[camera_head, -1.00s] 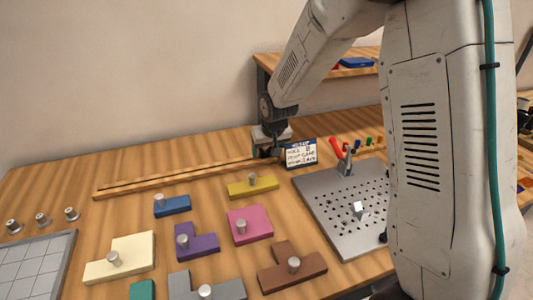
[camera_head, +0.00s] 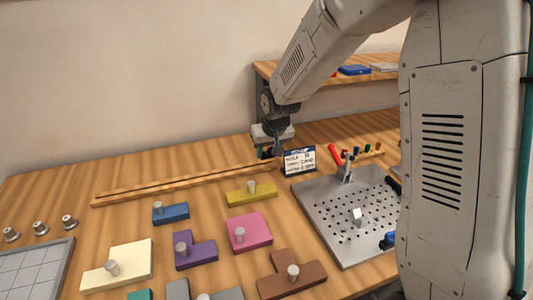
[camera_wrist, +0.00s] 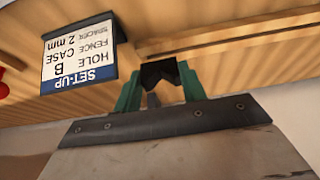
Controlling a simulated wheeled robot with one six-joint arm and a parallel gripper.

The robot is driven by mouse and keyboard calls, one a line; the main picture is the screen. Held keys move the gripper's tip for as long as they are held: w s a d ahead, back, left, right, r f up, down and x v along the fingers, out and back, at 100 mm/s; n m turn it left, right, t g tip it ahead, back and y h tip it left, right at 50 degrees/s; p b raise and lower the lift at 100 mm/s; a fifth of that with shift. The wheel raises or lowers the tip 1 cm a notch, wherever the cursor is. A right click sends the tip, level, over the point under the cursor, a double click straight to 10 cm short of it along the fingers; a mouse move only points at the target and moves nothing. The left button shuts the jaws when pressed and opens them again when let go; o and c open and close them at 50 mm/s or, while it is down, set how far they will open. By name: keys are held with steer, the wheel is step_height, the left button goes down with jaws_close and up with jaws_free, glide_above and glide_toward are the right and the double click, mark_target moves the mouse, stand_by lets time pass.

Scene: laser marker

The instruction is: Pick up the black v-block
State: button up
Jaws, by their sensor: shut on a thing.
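The black v-block (camera_wrist: 160,72) shows in the wrist view between the green fingers of my gripper (camera_wrist: 160,90). My gripper is shut on it, with a finger on each side and the V notch facing the gripper's palm. In the head view my gripper (camera_head: 268,150) is at the back of the table, just left of the set-up card. There the block is mostly hidden by the gripper and too small to make out clearly.
A set-up card (camera_head: 299,160) stands close beside the gripper; it also shows in the wrist view (camera_wrist: 79,53). A long wooden rail (camera_head: 180,184) runs left. A perforated metal plate (camera_head: 325,225) is at right. Several coloured knobbed blocks, including a yellow one (camera_head: 236,198), lie in front.

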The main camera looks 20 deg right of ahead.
steer(key=s+r, duration=0.1)
steer(key=s, duration=1.3)
steer(key=shift+s+a+r, duration=0.15)
steer(key=shift+a+r, duration=0.05)
steer(key=shift+a, duration=0.1)
